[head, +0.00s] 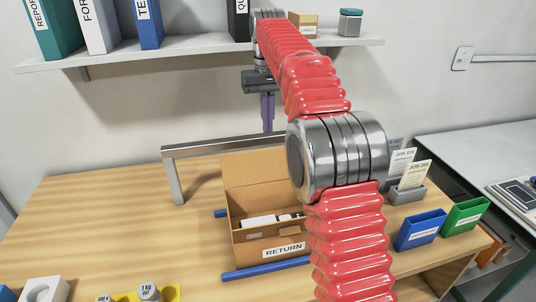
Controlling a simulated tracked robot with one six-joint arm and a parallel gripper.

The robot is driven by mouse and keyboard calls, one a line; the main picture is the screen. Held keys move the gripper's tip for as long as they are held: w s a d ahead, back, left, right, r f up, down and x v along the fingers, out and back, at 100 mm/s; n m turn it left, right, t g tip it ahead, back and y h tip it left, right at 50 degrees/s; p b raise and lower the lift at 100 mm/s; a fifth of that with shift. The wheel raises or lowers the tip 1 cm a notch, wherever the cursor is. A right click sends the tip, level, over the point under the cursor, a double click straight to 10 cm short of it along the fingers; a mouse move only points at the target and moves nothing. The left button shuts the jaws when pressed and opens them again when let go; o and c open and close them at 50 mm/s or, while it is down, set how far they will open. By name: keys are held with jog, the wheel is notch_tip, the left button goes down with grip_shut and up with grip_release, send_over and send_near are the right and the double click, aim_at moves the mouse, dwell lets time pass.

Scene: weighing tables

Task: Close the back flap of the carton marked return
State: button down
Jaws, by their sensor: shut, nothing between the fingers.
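The carton marked RETURN (250,247) stands on the wooden table, with its label on the front face. Its back flap (254,170) is open and stands up at the rear, leaning slightly back. White items (262,220) show inside the carton. My gripper (268,128) points down with its purple fingers together and empty. It is above and beyond the back flap in the picture, apart from it, near the metal rail. My red arm hides the carton's right side and part of the flap's right end.
A metal rail (215,146) stands behind the carton. Blue bars (265,269) lie beside the carton's base. Blue (419,231) and green (463,217) bins and a card holder (405,194) stand at the right. A shelf (200,53) with binders is above.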

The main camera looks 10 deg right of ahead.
aim_at(267, 154)
jog(key=shift+w+d+f+g, duration=0.1)
jog(key=shift+w+f+g, duration=0.2)
jog(key=shift+w+f, duration=0.85)
jog(key=shift+f, duration=0.1)
jog(key=shift+s+f, duration=0.15)
jog(key=shift+f, duration=2.3)
jog(key=shift+s+f, duration=0.1)
jog(key=shift+f, duration=2.3)
jog(key=shift+d, duration=0.15)
